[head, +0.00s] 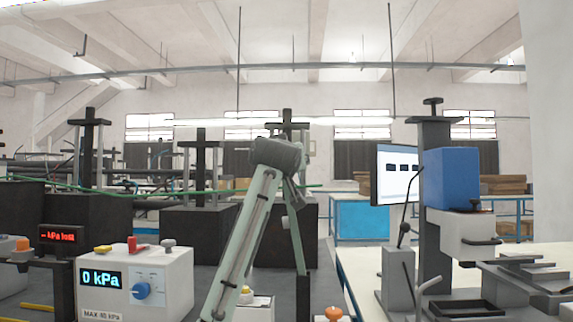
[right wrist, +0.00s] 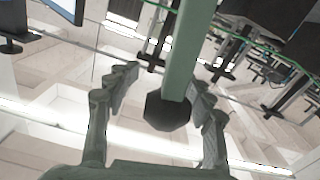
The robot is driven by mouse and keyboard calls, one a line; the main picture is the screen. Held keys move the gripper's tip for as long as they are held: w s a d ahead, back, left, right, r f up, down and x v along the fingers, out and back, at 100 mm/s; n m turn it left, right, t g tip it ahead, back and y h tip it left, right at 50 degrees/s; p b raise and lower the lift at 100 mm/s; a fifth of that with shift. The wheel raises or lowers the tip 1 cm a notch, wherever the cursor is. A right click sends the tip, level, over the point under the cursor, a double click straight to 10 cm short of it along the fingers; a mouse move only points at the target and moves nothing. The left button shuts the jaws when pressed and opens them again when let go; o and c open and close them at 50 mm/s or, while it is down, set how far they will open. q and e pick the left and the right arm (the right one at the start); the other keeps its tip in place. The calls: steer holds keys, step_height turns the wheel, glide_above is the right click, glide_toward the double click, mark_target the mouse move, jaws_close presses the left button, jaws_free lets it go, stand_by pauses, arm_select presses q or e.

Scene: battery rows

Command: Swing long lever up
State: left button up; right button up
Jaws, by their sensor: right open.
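The long lever is a pale green bar (right wrist: 185,50) with a dark faceted knob (right wrist: 167,112) at its end in the right wrist view. In the head view I take it to be the narrow pale green bar (head: 295,235) rising from a dark post. Its knob is hidden there behind my right gripper (head: 288,180). My right gripper (right wrist: 162,76) is open, one finger on each side of the knob and bar. I see gaps beside the knob; firm contact cannot be told. My left gripper is not in view.
A white pressure box (head: 135,285) reading 0 kPa stands at the left front. Dark press frames (head: 200,230) stand behind. A blue and white press (head: 455,190) and a monitor (head: 392,175) are at the right. A pale aisle shows right of centre.

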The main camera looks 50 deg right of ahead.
steer(key=v, duration=1.2)
stand_by(0.4)
